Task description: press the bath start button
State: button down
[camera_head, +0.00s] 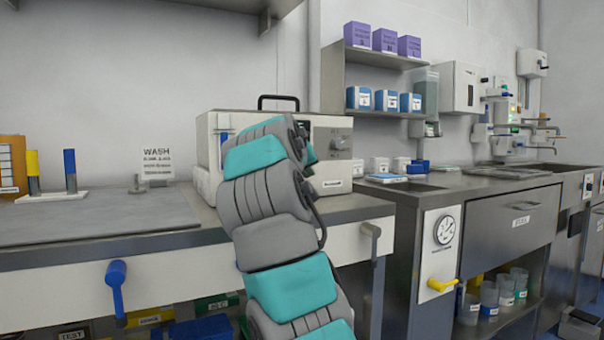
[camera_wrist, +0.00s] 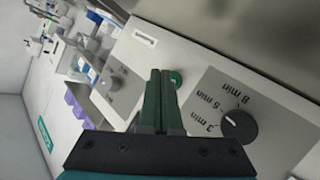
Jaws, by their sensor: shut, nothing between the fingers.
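The bath unit (camera_head: 336,163) is a pale box with a black top handle on the counter, and my arm covers much of its front in the head view. In the wrist view its front panel (camera_wrist: 200,70) shows tilted. A round green button (camera_wrist: 177,78) sits on the panel, just beside the tips of my gripper (camera_wrist: 160,72). The dark green fingers are together and hold nothing. I cannot tell whether the tips touch the panel or the button. A timer dial (camera_wrist: 238,126) with minute marks lies right of the fingers. Another knob (camera_wrist: 116,83) lies left of them.
A WASH sign (camera_head: 157,163) and a rack with a blue-topped and a yellow-topped tube stand on the left counter (camera_head: 100,215). A shelf with purple and blue boxes (camera_head: 387,100) hangs behind. A sink counter (camera_head: 470,187) with a gauge and yellow lever is at right.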

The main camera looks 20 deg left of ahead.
jog(key=shift+w+a, duration=0.1)
jog(key=shift+w+a+p, duration=0.2)
jog(key=shift+a+p, duration=0.05)
jog(key=shift+p, duration=0.05)
jog(key=shift+w+a+p, duration=0.2)
jog(key=shift+a+p, duration=0.05)
jog(key=shift+p, duration=0.1)
dwell(0.7)
jog(key=shift+d, duration=0.1)
dwell(0.4)
jog(key=shift+s+d+f+b, duration=0.1)
jog(key=shift+s+d+b, duration=0.2)
jog(key=shift+b, duration=0.4)
jog(key=shift+s+d, duration=0.2)
